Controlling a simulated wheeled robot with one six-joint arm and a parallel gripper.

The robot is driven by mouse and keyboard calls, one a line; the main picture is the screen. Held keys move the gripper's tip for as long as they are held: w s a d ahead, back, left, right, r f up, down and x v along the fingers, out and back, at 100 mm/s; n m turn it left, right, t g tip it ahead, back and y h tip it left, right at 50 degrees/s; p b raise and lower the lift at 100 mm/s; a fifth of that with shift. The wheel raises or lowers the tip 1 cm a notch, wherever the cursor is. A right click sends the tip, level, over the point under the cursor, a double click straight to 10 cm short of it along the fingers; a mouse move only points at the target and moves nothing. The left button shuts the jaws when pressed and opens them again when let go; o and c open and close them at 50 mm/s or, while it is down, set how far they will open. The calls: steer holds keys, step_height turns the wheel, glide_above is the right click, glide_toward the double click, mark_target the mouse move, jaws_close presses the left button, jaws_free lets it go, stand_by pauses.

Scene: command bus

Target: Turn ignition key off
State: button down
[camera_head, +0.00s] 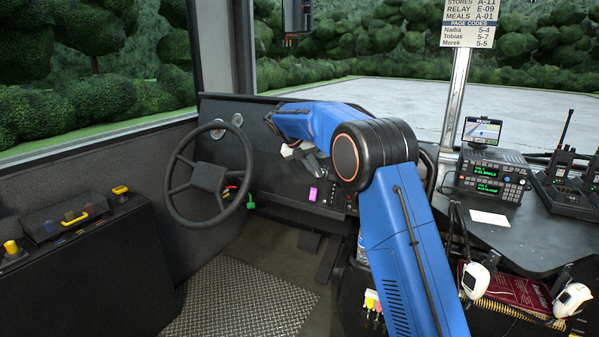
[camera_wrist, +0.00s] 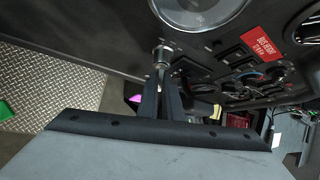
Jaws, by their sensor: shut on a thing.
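In the wrist view the round metal ignition lock (camera_wrist: 163,53) sits in the dark dashboard panel. The key (camera_wrist: 160,67) sticks out of it, and only a small part shows between my fingers. My gripper (camera_wrist: 161,80) is shut on the key, with its dark fingers pointing straight at the lock. The head view shows my blue arm reaching across to the dashboard right of the steering wheel, with my gripper (camera_head: 314,165) partly hidden behind the arm. The lock and key are hidden there. The key's exact turn angle cannot be told.
The steering wheel (camera_head: 208,177) is left of my arm. A pink tag (camera_head: 312,194) hangs below my gripper, and a green tag (camera_head: 251,202) hangs by the wheel. A gauge (camera_wrist: 198,8), a red label (camera_wrist: 264,44) and several switches surround the lock. The textured floor (camera_head: 240,300) is clear.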

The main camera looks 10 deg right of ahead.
steer(key=shift+a+f+n+h, duration=0.1)
steer(key=shift+n+h, duration=0.3)
steer(key=shift+h, duration=0.2)
steer(key=shift+g, duration=0.3)
steer(key=c, duration=2.2)
jaws_free()
steer(key=shift+a, duration=0.1)
steer(key=v, duration=1.7)
steer(key=shift+a, duration=0.15)
